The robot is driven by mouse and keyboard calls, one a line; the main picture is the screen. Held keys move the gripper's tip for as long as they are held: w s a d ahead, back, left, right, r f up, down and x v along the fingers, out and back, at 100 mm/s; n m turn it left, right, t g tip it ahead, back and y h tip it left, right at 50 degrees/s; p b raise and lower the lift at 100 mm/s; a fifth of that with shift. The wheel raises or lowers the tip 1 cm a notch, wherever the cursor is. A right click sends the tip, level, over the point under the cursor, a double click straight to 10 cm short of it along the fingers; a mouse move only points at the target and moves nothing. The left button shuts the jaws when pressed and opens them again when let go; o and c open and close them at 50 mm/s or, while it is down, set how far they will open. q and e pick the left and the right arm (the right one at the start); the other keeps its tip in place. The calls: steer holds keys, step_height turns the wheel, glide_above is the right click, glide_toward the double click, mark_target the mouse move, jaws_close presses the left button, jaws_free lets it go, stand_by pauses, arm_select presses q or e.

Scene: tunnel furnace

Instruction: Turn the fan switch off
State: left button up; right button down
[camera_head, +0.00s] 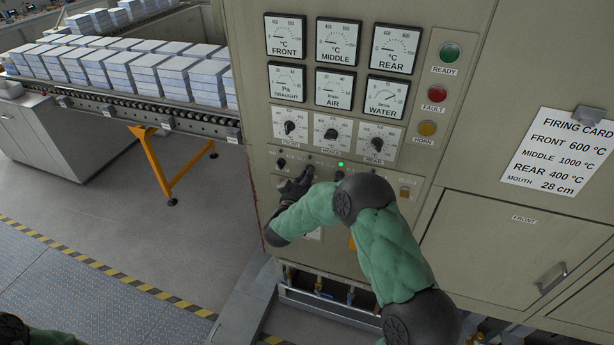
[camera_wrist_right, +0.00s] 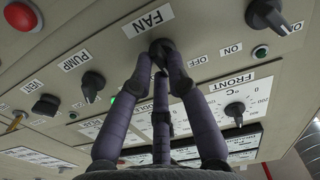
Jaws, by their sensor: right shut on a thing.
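The fan switch (camera_wrist_right: 160,46) is a small black rotary knob on the beige control panel, beside its FAN label (camera_wrist_right: 148,22) in the right wrist view. My right gripper (camera_wrist_right: 164,75) has its purple-grey fingers closed around this knob. The fingers cover most of the knob, so I cannot tell which way it points. In the head view my right gripper (camera_head: 303,181) is at the lower switch row and hides the fan switch there. My left gripper is out of view.
The PUMP knob (camera_wrist_right: 93,82) and VENT knob (camera_wrist_right: 45,103) sit close by, with a red button (camera_wrist_right: 22,16) near the corner. A green lamp (camera_head: 341,163) is lit. Temperature dials (camera_head: 332,132) lie above the switch row. A conveyor (camera_head: 120,105) with stacked blocks stands left.

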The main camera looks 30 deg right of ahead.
steer(key=n+p, duration=0.1)
steer(key=n, duration=0.4)
steer(key=shift+w+r+n, duration=0.1)
steer(key=shift+n, duration=0.2)
steer(key=shift+p, duration=0.3)
steer(key=c, duration=1.2)
jaws_free()
steer(key=shift+a, duration=0.1)
steer(key=v, duration=1.2)
